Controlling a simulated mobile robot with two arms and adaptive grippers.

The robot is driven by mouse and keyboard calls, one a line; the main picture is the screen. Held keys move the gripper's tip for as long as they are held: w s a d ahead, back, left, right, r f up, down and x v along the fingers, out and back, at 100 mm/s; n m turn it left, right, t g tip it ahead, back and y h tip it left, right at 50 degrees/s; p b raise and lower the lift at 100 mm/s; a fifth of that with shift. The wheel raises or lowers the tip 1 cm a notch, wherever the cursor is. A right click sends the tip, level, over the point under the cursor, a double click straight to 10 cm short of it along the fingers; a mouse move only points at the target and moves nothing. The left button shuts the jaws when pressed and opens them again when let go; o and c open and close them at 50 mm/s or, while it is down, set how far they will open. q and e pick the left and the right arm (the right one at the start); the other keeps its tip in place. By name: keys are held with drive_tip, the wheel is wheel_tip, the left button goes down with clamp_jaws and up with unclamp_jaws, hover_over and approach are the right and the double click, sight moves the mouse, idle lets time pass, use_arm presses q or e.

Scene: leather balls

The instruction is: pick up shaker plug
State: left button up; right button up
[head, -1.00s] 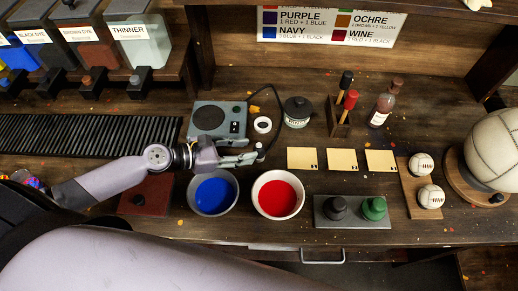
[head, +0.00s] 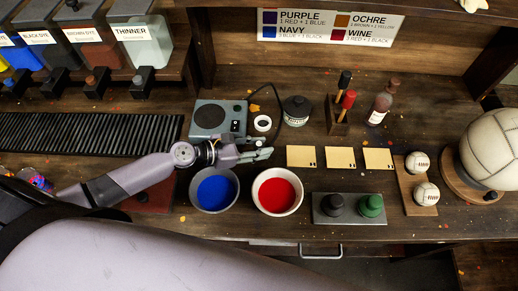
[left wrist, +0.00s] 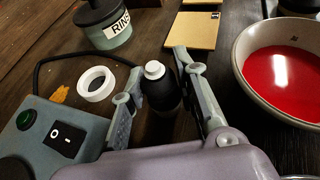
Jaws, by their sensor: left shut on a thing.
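The shaker plug (left wrist: 162,90) is a black cylinder with a white tip in the left wrist view. It stands roughly upright between the fingers of my left gripper (left wrist: 165,95), which is shut on it. In the head view my left gripper (head: 264,154) is just above the bowls, and the plug is too small there to make out well. The shaker (head: 219,118) is a grey box with a round dark plate, left of the gripper. Its black cable (left wrist: 85,54) runs toward the plug. My right gripper is out of view.
A blue paint bowl (head: 214,203) and a red paint bowl (head: 277,208) sit just below the gripper. A white ring (head: 263,123) and a rinse jar (head: 296,110) stand behind it. Yellow cards (head: 301,157) lie to the right.

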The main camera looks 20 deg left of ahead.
use_arm(q)
clamp_jaws()
drive_tip(key=shift+r, duration=0.15)
